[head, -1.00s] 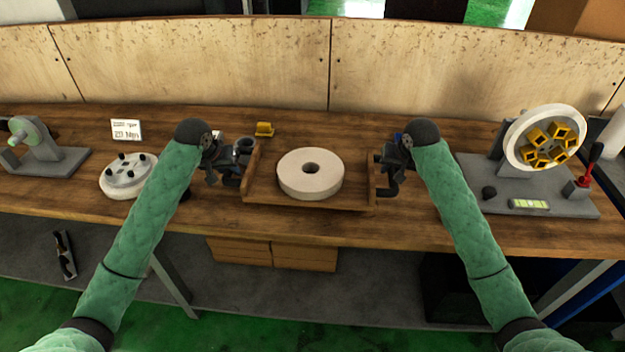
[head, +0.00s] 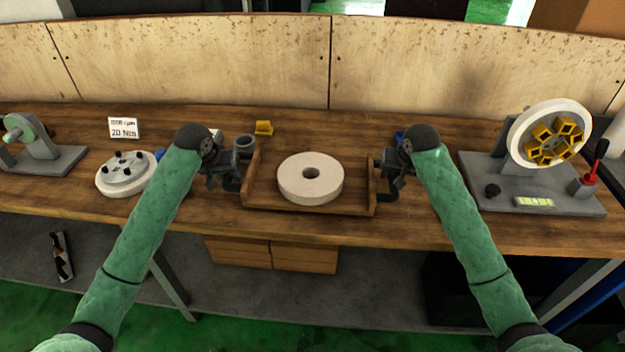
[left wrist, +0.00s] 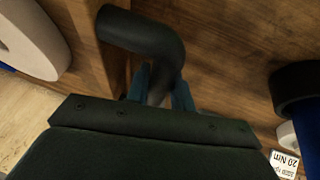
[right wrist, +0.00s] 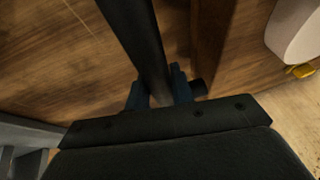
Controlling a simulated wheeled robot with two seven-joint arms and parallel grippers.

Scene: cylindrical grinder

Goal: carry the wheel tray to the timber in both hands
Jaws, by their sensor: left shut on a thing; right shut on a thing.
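The wooden wheel tray (head: 310,206) sits low over or on the bench in the middle of the head view; I cannot tell if it touches. A pale grinding wheel (head: 311,178) with a centre hole lies flat in it. My left gripper (head: 230,182) is shut on the tray's left dark handle; in the left wrist view the fingers (left wrist: 160,88) pinch this handle (left wrist: 148,32). My right gripper (head: 388,187) is shut on the right dark handle; in the right wrist view the fingers (right wrist: 160,90) clasp this handle (right wrist: 138,35). I cannot tell which piece is the timber.
A round white flange (head: 126,174), a "20 Nm" card (head: 123,128) and a grey stand (head: 45,158) are at left. A grey cup (head: 245,143) and yellow block (head: 264,128) lie near the tray. A wheel fixture (head: 548,136) stands at right. A wooden panel (head: 200,62) backs the bench.

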